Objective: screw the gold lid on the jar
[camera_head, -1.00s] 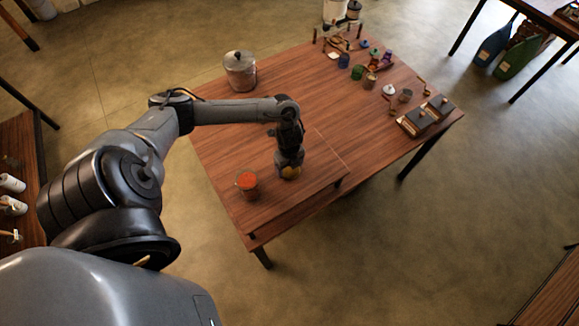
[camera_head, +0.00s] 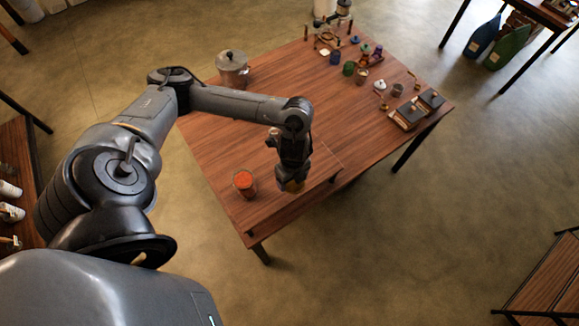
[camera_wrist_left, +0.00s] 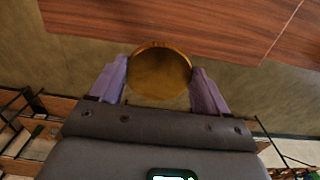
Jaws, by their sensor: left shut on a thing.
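The jar (camera_head: 245,183) is clear with an orange-red filling and stands without a lid on the near left part of the wooden table. The round gold lid (camera_wrist_left: 160,72) is between the two purple fingers of my left gripper (camera_wrist_left: 160,85) in the left wrist view. My left gripper (camera_head: 292,186) is shut on the lid by its edges. In the head view the lid shows as a small gold patch (camera_head: 293,187) under the gripper, to the right of the jar and apart from it, near the table's front edge. My right gripper is not in view.
A lidded metal pot (camera_head: 232,70) stands at the table's far left. Several small coloured jars (camera_head: 349,68) and two dark-topped boxes (camera_head: 408,114) are on the right part. The wooden table (camera_head: 215,150) has clear room around the jar.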

